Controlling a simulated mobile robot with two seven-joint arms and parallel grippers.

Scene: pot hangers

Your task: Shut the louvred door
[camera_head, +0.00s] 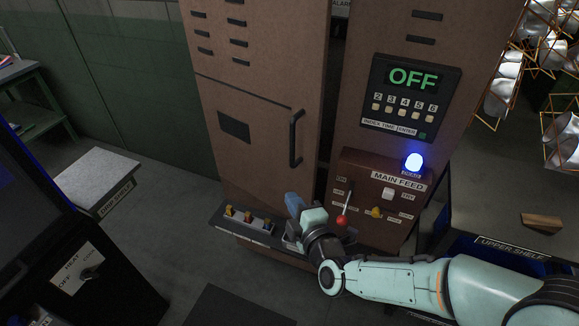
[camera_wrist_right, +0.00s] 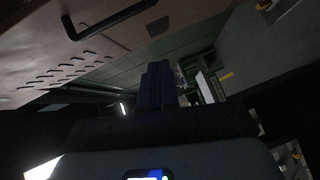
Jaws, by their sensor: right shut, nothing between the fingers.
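The louvred door (camera_head: 262,75) is the tall brown panel in the middle of the head view, with rows of slots at its top, a dark plate and a black upright handle (camera_head: 296,138). A dark gap shows along its right edge, beside the control panel, so it looks ajar. The door (camera_wrist_right: 110,25) and its handle (camera_wrist_right: 112,20) also show at the upper left of the right wrist view. My right gripper (camera_head: 294,204) is shut and empty, below the handle near the door's lower right part; I cannot tell whether it touches. Its shut fingers (camera_wrist_right: 157,84) show in the wrist view. My left gripper is out of view.
A brown main feed box (camera_head: 375,205) with a red-knobbed lever (camera_head: 342,219) stands close to my right arm. A switch ledge (camera_head: 240,220) juts out low at the door. Grey floor lies between.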

